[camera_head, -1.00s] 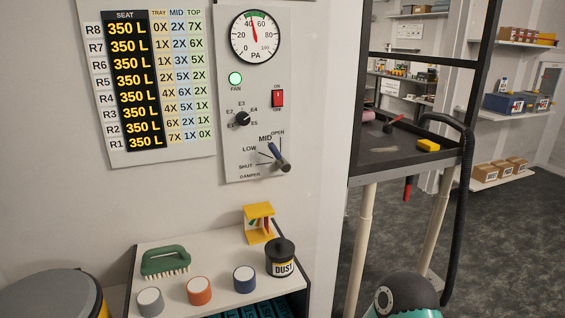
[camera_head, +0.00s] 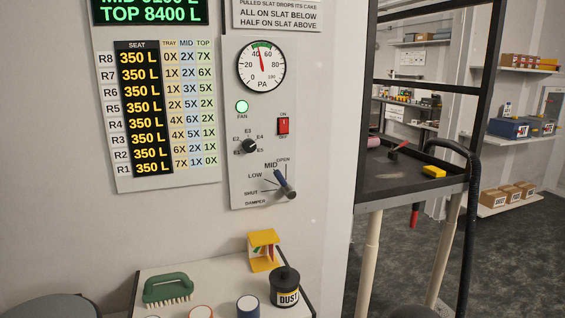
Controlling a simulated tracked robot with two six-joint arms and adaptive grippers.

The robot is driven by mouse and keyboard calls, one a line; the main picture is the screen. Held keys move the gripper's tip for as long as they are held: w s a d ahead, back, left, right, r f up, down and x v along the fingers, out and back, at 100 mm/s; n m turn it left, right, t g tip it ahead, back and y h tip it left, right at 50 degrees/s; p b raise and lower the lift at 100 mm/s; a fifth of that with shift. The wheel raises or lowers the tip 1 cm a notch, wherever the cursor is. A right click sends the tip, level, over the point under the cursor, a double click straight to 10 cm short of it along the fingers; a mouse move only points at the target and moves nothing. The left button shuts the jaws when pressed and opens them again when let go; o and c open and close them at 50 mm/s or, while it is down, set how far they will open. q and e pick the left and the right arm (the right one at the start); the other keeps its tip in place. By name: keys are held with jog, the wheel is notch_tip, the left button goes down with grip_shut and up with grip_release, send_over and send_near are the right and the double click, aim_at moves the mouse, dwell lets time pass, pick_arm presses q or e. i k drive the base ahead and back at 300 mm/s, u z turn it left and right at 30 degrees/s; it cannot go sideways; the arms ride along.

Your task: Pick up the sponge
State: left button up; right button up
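A small yellow block (camera_head: 433,171) that looks like the sponge lies on the black tray-like top (camera_head: 395,190) of the tall dark rack at the right. It lies near the right end of that top, beside the black hose. Neither of my grippers shows in the head view.
A low white bench (camera_head: 215,273) holds a green brush (camera_head: 168,289), a yellow stand (camera_head: 263,250), a black DUST pot (camera_head: 285,287) and several round-topped pieces. A black hose (camera_head: 469,220) hangs by the rack. A damper lever (camera_head: 284,184) juts from the wall panel.

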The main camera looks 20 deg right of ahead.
aim_at(432, 171)
jog(key=u, duration=1.55)
jog(key=i, duration=0.1)
jog(key=z, duration=3.05)
jog(key=k, duration=0.9)
jog(key=z, duration=0.15)
jog(key=i, duration=0.9)
jog(key=u, duration=0.1)
